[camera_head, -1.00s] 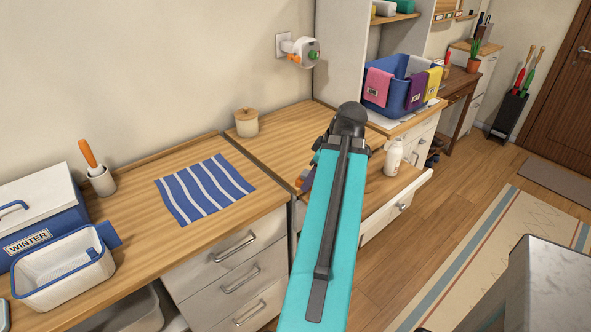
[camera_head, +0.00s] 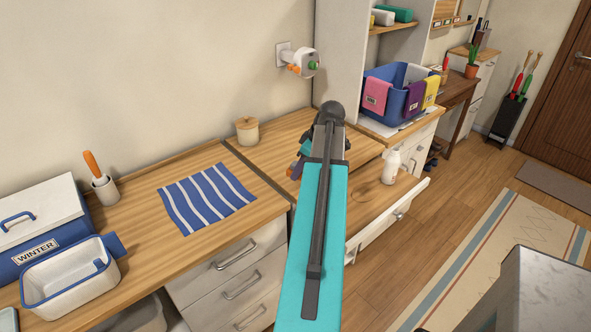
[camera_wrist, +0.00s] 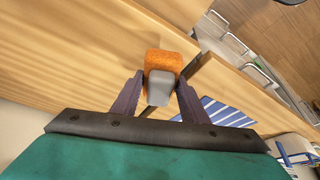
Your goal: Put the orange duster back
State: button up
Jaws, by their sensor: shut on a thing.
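My gripper (camera_wrist: 158,92) is shut on an orange duster (camera_wrist: 170,63) with a grey lower part, seen between the two dark fingers in the wrist view. The orange end points away from my wrist, over the wooden counter. In the head view my gripper (camera_head: 299,168) is mostly hidden behind my teal arm, above the counter near the gap between the two worktops. The duster can hardly be made out there.
A blue-and-white striped cloth (camera_head: 207,198) lies on the left counter (camera_head: 150,185). A lidded jar (camera_head: 247,131) stands at the back. A white bottle (camera_head: 391,167) stands by an open drawer (camera_head: 385,222). A blue basket (camera_head: 388,102) with hanging cloths stands beyond.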

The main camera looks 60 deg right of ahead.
aim_at(297, 161)
jog(key=shift+w+d+f+p, duration=0.2)
jog(key=shift+w+d+p, duration=0.35)
jog(key=shift+w+d, duration=1.05)
jog(key=shift+a, duration=0.1)
jog(key=shift+f, duration=0.15)
jog(key=shift+f+p, duration=0.85)
jog(key=shift+f, duration=0.75)
jog(key=shift+f, duration=0.2)
jog(key=o, duration=1)
jog(key=shift+o, duration=0.2)
jog(key=shift+r, duration=0.15)
jog(key=b+v, duration=0.3)
jog(key=v, duration=0.9)
